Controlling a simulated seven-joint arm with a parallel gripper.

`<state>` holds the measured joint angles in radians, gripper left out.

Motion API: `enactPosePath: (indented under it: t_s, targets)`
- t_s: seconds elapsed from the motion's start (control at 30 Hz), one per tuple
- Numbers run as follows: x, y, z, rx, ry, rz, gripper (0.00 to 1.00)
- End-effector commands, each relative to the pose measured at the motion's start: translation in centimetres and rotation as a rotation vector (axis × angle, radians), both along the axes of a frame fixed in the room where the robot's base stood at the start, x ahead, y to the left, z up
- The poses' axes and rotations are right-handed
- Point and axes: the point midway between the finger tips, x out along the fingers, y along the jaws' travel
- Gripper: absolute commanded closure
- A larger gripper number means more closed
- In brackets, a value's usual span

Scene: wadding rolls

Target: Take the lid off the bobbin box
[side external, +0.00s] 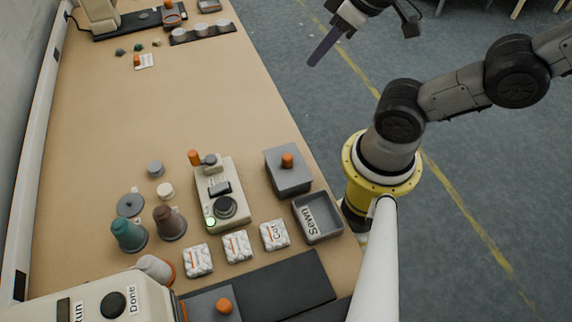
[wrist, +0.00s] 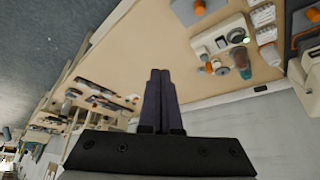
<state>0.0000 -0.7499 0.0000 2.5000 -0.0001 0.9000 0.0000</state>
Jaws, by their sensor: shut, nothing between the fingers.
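A grey box with an orange knob on top (side external: 289,178), which looks like the bobbin box with its lid on, stands near the right edge of the table. It also shows at the top of the wrist view (wrist: 188,14). My gripper (side external: 313,60) is high at the top of the side view, over the floor beyond the table's right edge and well away from the box. Its dark fingers (wrist: 160,75) are together in the wrist view, with nothing between them. The inside of the box is hidden.
A grey tray marked "Sewn" (side external: 318,217) stands just in front of the box. A beige winder (side external: 219,195) is to its left, with several white packets (side external: 237,246) and thread cones (side external: 129,236) nearby. The middle of the table (side external: 170,105) is clear.

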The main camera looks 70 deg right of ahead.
Motion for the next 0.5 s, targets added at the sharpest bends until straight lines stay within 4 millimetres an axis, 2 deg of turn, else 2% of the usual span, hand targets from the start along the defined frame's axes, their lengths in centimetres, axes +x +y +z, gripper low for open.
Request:
enactPosePath:
  t_s: [0.37, 0.5]
  targets:
    - [0.00, 0.00, 0.00, 0.000, 0.000, 0.000, 1.00]
    - [0.00, 0.00, 0.00, 0.000, 0.000, 0.000, 0.75]
